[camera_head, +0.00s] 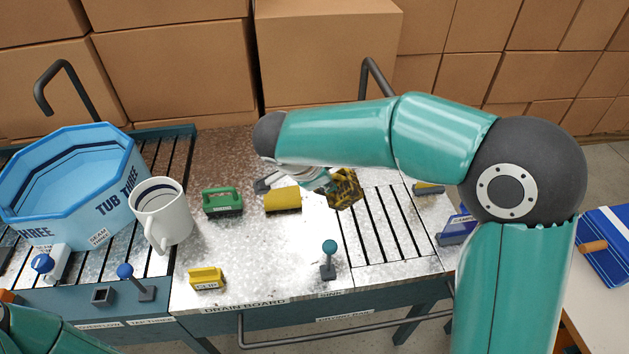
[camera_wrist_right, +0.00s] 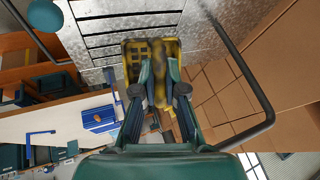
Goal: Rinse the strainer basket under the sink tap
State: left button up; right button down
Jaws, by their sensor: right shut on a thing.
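The strainer basket (camera_head: 345,188) is yellow with dark patches and sits over the left edge of the slatted sink (camera_head: 392,232). My right gripper (camera_head: 326,181) is shut on it, partly hidden behind my right arm. In the right wrist view the basket (camera_wrist_right: 134,52) shows a yellow rim and grid around the fingers (camera_wrist_right: 158,78). The tap (camera_head: 376,72) is a dark bent pipe behind the sink, its lower part hidden by my arm. A teal ball lever (camera_head: 329,247) stands at the sink's front left. No water stream is clearly visible. My left gripper is out of view.
The drain board (camera_head: 250,262) carries a green-handled brush (camera_head: 222,202), a yellow block (camera_head: 283,200) and a yellow clip-like piece (camera_head: 206,278). A white mug (camera_head: 162,213) and blue tub (camera_head: 70,180) stand left. Cardboard boxes (camera_head: 175,65) wall off the back.

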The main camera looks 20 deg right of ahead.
aim_at(349, 176)
jog(key=d, duration=0.1)
jog(key=d+p, duration=0.1)
jog(key=d, duration=0.1)
jog(key=d+f, duration=0.1)
jog(key=d, duration=0.1)
jog(key=shift+d+p, duration=0.15)
jog(key=shift+p, duration=0.2)
pick_arm(q)
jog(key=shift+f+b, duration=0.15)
jog(key=shift+b, duration=0.9)
pick_arm(e)
jog(key=d+f, duration=0.1)
jog(key=d, duration=0.6)
jog(key=shift+f, duration=0.25)
jog(key=shift+d, duration=0.1)
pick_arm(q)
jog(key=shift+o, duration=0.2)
